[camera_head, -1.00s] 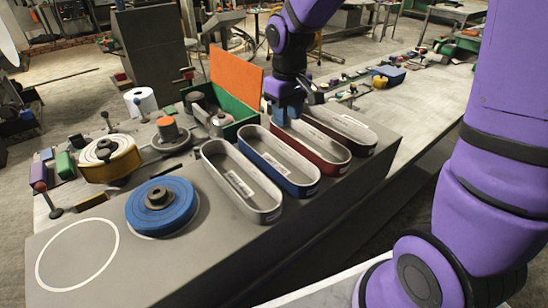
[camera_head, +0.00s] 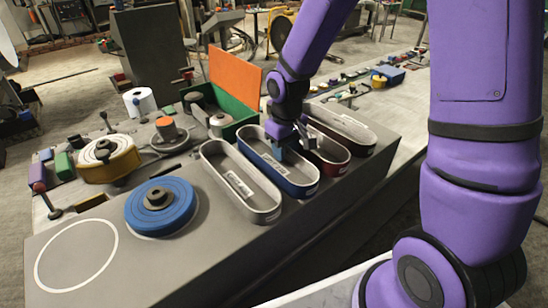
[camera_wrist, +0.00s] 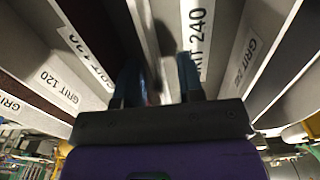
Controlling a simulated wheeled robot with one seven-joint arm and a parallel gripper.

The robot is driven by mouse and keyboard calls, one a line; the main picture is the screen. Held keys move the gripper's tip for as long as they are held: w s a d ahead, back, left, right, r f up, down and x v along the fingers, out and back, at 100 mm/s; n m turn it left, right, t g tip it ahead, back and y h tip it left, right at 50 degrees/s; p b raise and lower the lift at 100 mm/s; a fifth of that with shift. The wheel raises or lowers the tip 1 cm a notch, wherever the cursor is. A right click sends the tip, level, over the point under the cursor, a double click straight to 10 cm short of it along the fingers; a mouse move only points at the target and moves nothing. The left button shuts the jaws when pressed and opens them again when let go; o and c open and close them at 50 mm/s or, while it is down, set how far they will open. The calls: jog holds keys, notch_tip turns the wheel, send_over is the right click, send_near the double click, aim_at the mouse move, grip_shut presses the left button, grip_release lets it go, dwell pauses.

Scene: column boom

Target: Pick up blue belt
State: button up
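The blue belt (camera_head: 300,188) is a long loop with a blue outer side and a pale inner side. It stands on edge on the grey bench, second from the left in a row of similar belts. My gripper (camera_head: 287,151) is low over its far right side, pointing down. In the wrist view my gripper (camera_wrist: 158,80) is open, with two blue fingers apart. Pale belt walls with grit labels run close beside the fingers. I cannot tell whether a finger touches the blue belt. Part of the belt's right wall is hidden behind my gripper.
A grey belt (camera_head: 262,215) stands just left, and a red belt (camera_head: 340,168) and a dark brown belt (camera_head: 370,146) just right, with narrow gaps. A blue disc roll (camera_head: 172,218) lies left. A green crate with an orange lid (camera_head: 236,80) stands behind.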

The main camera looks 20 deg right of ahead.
grip_shut()
